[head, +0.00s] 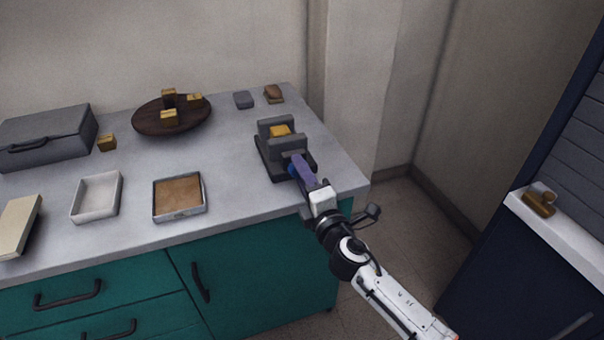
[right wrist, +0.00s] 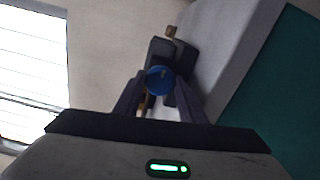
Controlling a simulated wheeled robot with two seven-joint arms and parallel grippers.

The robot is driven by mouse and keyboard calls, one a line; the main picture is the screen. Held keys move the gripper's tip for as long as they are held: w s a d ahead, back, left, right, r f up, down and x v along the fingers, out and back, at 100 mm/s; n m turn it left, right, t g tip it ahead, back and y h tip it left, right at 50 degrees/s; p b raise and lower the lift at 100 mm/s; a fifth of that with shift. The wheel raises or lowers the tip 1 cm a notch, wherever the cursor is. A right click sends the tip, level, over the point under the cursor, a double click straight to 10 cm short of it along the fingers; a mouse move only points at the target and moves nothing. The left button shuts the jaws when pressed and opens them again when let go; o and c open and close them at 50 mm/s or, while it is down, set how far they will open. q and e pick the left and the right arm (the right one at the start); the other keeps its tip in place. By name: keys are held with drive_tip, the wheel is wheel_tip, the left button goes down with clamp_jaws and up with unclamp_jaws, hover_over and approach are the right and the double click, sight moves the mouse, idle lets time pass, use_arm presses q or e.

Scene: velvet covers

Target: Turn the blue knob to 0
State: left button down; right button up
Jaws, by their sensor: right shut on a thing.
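The blue knob (right wrist: 159,81) is on the front of a dark grey device (head: 272,152) at the right end of the counter. The device has two upright blocks with a yellow block (head: 280,131) between them. My right gripper (head: 296,166) reaches the device's front, and its fingers are shut on the knob. In the right wrist view the knob sits between the two fingertips (right wrist: 160,88), with a small mark near its top. In the head view the fingers mostly hide the knob. Its scale cannot be read. My left gripper is not in view.
On the counter (head: 235,195) are a brown-filled tray (head: 203,206), a white tray (head: 76,211), a round dark board (head: 150,125) with yellow blocks, and a grey case (head: 45,133). A stamp-like brown thing (head: 540,203) lies on a ledge at right. The counter's middle is clear.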

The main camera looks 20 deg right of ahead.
drive_tip(key=o, duration=1.1)
drive_tip(key=shift+c, duration=0.2)
